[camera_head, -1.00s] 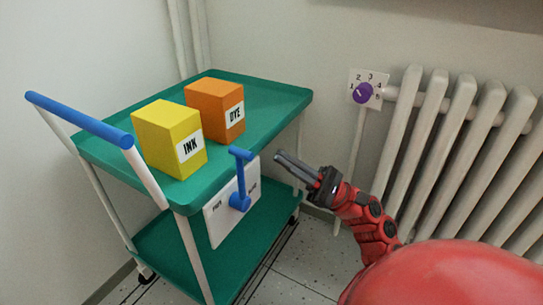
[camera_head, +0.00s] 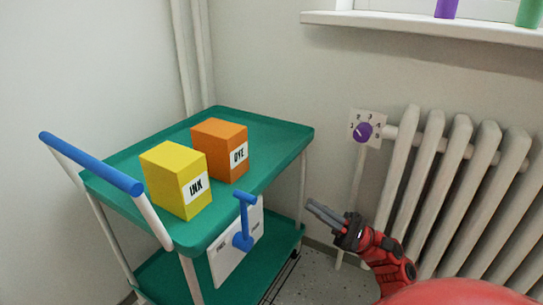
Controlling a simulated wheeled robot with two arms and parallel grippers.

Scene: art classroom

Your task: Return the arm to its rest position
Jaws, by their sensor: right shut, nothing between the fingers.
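My right gripper (camera_head: 312,208) shows at the lower middle on its red arm, with its grey fingers together and nothing between them. It points left toward the green cart (camera_head: 283,133) and appears apart from it. A blue lever (camera_head: 244,222) on a white panel (camera_head: 228,264) is on the cart's near side, left of my fingertips. The lever stands roughly upright. My left gripper is not in view.
A yellow INK box (camera_head: 171,180) and an orange DYE box (camera_head: 215,145) stand on the cart's top shelf. A white radiator (camera_head: 435,190) and a purple dial (camera_head: 363,132) are at the wall on the right. Floor shows between cart and radiator.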

